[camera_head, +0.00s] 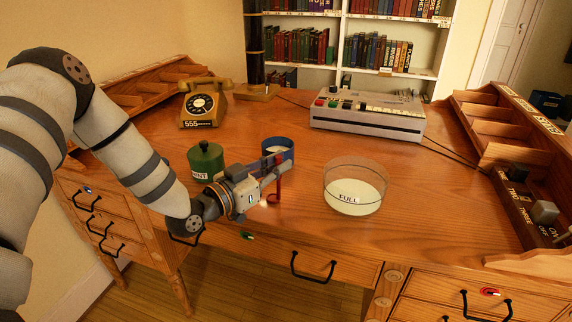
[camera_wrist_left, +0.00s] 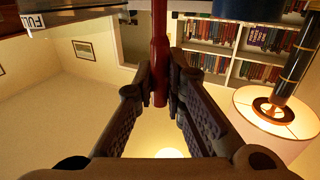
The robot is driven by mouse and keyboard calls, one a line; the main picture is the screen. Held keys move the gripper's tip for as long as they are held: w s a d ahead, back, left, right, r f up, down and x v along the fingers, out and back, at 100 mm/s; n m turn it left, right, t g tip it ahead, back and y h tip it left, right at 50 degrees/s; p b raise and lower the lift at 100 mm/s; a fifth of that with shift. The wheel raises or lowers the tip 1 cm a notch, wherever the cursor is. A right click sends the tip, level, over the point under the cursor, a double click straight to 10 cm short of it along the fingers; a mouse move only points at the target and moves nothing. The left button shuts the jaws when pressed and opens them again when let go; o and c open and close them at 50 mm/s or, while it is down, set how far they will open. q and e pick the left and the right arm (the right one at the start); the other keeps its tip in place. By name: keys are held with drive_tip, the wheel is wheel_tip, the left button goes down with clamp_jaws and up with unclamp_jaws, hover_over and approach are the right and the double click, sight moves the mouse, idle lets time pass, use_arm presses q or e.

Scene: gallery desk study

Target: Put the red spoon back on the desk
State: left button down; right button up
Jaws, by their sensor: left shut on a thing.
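My left gripper (camera_head: 276,168) reaches over the front part of the wooden desk (camera_head: 300,228), between the green pot and the glass bowl. It is shut on the red spoon (camera_head: 274,193), which shows below and beside the fingers. In the left wrist view the spoon's red handle (camera_wrist_left: 159,60) runs between the two fingers (camera_wrist_left: 166,85). The spoon looks close to the desk top, but I cannot tell whether it touches. Part of the spoon is hidden by the fingers. My right gripper is not in view.
A clear bowl marked FULL (camera_head: 352,198) stands right of the gripper. A blue container (camera_head: 288,153) is just behind it, and a lidded green pot (camera_head: 206,161) is to its left. A telephone (camera_head: 200,105) and grey machine (camera_head: 368,115) stand farther back.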

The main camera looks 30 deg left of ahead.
use_arm(q)
drive_tip(key=shift+s+r, duration=0.15)
drive_tip(key=shift+s, duration=0.05)
drive_tip(key=shift+f, duration=0.2)
drive_tip(key=c, duration=1.7)
unclamp_jaws()
drive_tip(key=shift+w, duration=0.1)
drive_tip(key=shift+o, duration=0.2)
drive_tip(key=shift+r, duration=0.1)
